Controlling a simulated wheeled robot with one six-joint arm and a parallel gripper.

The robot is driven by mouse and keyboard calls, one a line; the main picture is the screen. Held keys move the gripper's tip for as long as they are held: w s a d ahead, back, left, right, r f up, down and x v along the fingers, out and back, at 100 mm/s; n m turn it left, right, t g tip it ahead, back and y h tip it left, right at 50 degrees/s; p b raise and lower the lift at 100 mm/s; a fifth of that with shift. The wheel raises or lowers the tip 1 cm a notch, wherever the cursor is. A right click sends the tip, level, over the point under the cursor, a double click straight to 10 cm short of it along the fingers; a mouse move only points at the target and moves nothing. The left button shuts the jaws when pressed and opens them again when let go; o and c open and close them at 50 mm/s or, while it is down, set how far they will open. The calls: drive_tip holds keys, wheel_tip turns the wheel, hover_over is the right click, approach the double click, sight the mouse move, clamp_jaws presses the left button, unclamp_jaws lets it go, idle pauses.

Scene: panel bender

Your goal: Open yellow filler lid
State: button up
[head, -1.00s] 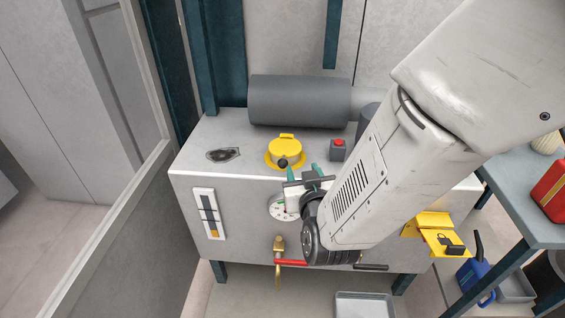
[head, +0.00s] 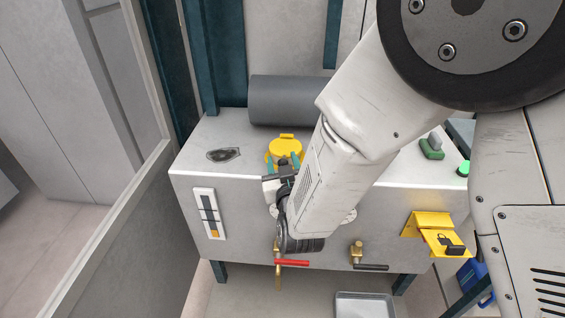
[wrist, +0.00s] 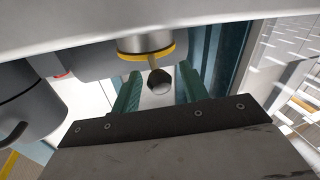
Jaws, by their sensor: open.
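The yellow filler lid (head: 286,146) sits on top of the grey tank and looks shut in the head view. Its dark round knob (wrist: 159,81) sticks out on a short stem below the yellow rim (wrist: 150,54) in the wrist view. My gripper (head: 283,161) is at the lid's near side, with its green fingers open. In the wrist view the fingers of my gripper (wrist: 163,72) stand on either side of the knob, with visible gaps. The lid's near edge is partly hidden by the gripper.
The tank (head: 189,146) has a sight gauge (head: 209,213) on its front. A red-handled valve (head: 291,262) sits below my wrist. A dark grey cylinder (head: 285,100) lies behind the lid. A yellow bracket (head: 431,223) juts out at the right.

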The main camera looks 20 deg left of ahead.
clamp_jaws()
drive_tip(key=shift+r, duration=0.15)
